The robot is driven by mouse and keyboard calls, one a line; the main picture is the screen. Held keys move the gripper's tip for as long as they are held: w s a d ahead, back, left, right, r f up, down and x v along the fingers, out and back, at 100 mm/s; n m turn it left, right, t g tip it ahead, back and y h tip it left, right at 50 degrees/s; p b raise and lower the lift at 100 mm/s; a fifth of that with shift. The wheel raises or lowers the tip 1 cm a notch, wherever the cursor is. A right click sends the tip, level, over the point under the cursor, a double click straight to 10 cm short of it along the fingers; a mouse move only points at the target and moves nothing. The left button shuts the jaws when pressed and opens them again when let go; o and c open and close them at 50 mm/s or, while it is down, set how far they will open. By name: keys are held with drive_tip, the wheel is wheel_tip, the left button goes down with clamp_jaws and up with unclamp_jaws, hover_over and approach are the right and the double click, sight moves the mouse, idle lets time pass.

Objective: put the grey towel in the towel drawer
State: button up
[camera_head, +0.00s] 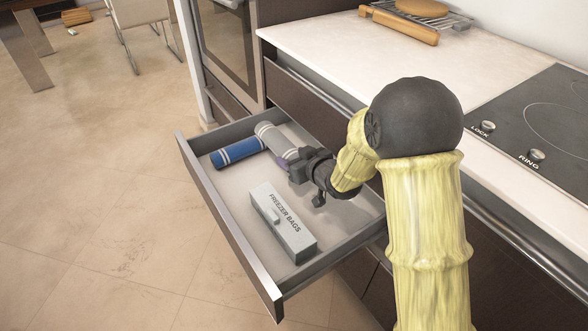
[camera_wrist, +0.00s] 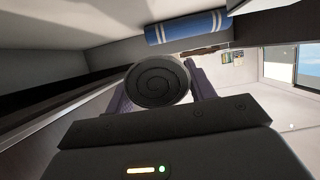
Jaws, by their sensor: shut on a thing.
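The grey towel (camera_head: 273,138) is a rolled cylinder inside the outline of the open drawer (camera_head: 228,228), towards its back left corner. In the wrist view the towel's spiral end (camera_wrist: 158,82) faces the camera between my two fingers. My gripper (camera_head: 290,163) is shut on the towel near its right end; it also shows in the wrist view (camera_wrist: 160,92). I cannot tell whether the towel touches the drawer floor. My gripper hides part of its near end.
A blue towel roll with pale stripes (camera_head: 238,153) lies left of the grey towel; it also shows in the wrist view (camera_wrist: 187,28). A freezer bags box (camera_head: 283,224) lies nearer the drawer front. Bare drawer floor separates them. The counter (camera_head: 350,58) overhangs the drawer's back.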

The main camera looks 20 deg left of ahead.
drive_tip(key=shift+w+d+f+b, duration=0.15)
drive_tip(key=shift+f+b, duration=0.7)
drive_tip(key=shift+f, duration=1.1)
drive_tip(key=shift+r, duration=0.1)
drive_tip(key=o, duration=1)
